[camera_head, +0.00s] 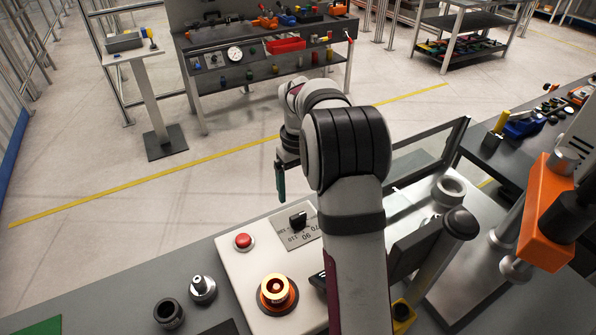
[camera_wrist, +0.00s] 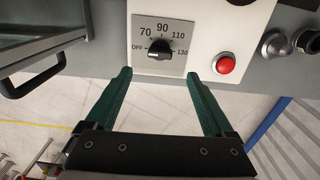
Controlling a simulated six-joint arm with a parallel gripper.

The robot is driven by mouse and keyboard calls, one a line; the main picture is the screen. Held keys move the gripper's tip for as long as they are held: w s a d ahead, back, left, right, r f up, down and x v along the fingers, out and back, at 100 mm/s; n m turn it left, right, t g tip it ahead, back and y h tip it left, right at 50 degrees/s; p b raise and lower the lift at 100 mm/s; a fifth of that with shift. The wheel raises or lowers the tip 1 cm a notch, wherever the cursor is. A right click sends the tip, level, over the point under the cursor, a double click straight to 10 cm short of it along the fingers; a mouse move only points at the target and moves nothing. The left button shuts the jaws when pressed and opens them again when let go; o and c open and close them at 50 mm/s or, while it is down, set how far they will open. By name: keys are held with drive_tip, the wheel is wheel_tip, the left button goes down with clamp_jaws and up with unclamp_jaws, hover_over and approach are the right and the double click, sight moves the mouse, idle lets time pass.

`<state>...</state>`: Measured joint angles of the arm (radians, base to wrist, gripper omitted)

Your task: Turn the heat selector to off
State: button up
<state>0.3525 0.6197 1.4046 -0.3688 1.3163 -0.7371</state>
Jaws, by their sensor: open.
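The heat selector (camera_wrist: 159,48) is a black knob on a grey dial plate (camera_wrist: 148,28) marked OFF, 70, 90, 110 and 130. A small pale mark shows near the knob's lower left edge; I cannot tell for sure which setting it points to. In the head view the knob (camera_head: 297,220) stands on the white panel, left of my arm. My gripper (camera_wrist: 159,75) is open and empty, its green fingers on either side of the knob's line but apart from it. In the head view one green finger of my gripper (camera_head: 281,182) shows beyond the panel's far edge.
A red button (camera_wrist: 225,65) sits beside the dial. A gold and orange round fitting (camera_head: 277,291) is on the same panel (camera_head: 236,262). A black handle (camera_wrist: 35,80) stands at left in the wrist view. Two metal parts, one a dark ring (camera_head: 169,313), lie on the grey bench.

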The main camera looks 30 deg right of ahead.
wheel_tip(320, 180, up, 6)
